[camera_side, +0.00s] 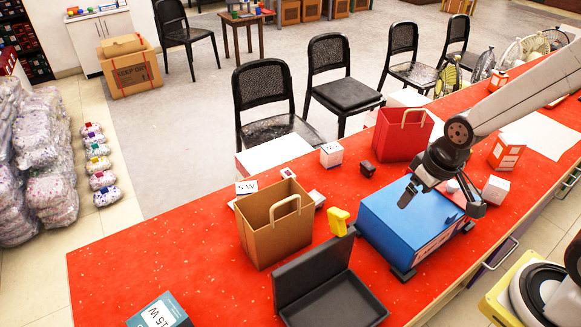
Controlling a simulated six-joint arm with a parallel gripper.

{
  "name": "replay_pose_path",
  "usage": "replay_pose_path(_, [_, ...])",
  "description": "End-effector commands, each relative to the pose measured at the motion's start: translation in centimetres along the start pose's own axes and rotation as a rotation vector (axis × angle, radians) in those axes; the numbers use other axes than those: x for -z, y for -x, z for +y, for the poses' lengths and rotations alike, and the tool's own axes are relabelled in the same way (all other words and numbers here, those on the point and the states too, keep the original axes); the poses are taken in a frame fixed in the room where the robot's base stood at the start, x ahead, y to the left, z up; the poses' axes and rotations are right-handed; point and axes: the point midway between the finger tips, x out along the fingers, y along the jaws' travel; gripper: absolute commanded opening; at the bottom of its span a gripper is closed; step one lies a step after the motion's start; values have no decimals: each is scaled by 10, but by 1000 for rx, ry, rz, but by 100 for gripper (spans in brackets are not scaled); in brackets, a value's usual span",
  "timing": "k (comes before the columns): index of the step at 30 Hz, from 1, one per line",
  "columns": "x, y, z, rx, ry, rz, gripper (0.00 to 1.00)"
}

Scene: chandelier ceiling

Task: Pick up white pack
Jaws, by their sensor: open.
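My gripper (441,202) hangs over the blue box (398,228), jaws apart with nothing seen between them. Several small white packs lie on the red counter, and I cannot tell which one the task means. A plain white pack (495,190) stands just right of my gripper, apart from it. A white pack with dark print (331,154) stands left of the red bag. Another white pack (246,187) sits behind the brown bag, partly hidden. A small pale thing (452,186) shows behind my gripper, too small to identify.
A red bag (402,140) stands behind my gripper, and an orange-and-white box (506,152) to its right. A brown bag (274,230), a yellow object (339,221) and an open black case (335,298) are to the left.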

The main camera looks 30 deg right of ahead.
Motion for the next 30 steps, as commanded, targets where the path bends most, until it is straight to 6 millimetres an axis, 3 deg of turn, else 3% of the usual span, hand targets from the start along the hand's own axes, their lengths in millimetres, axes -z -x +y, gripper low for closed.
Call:
replay_pose_path(17, [6, -4, 8, -4, -34, 28, 100])
replay_pose_path(23, [25, -18, 41, -30, -151, 124, 100])
replay_pose_path(30, [46, -38, 120, -136, -363, 309, 100])
